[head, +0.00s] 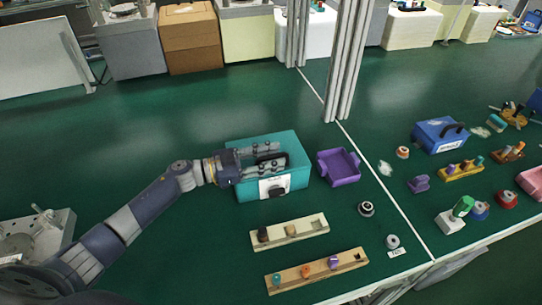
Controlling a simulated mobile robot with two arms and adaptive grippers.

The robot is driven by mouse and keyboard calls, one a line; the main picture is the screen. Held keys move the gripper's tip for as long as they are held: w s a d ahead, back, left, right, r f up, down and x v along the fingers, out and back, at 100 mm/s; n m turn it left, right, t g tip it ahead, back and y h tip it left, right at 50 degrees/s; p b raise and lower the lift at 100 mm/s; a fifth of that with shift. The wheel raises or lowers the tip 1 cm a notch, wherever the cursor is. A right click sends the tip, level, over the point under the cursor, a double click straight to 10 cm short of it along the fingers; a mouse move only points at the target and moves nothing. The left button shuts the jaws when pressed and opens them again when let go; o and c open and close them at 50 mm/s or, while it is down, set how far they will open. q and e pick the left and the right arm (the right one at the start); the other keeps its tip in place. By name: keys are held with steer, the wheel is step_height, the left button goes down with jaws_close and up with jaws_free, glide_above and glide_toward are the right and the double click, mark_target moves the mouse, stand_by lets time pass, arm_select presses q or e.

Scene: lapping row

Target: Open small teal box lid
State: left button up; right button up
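The teal box (291,145) stands on the green table in the middle of the head view. Its lid looks down. Its front (247,190) carries a white label and a dark latch-like part. A black handle (271,158) shows on top, partly hidden by my gripper. My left gripper (274,157) reaches in from the left over the lid. Its two grey fingers are apart, one on the far side and one on the near side of the handle. Contact with the handle cannot be made out. My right gripper is not in view.
A purple tray (339,168) stands close to the box's right. Two wooden holders (290,232) (316,271) with small parts lie in front. A metal post (345,70) rises behind. A blue case (440,135) and several small parts are at right. The table behind the box is clear.

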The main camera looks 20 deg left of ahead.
arm_select(q)
jaws_close()
steer(key=shift+r, duration=0.1)
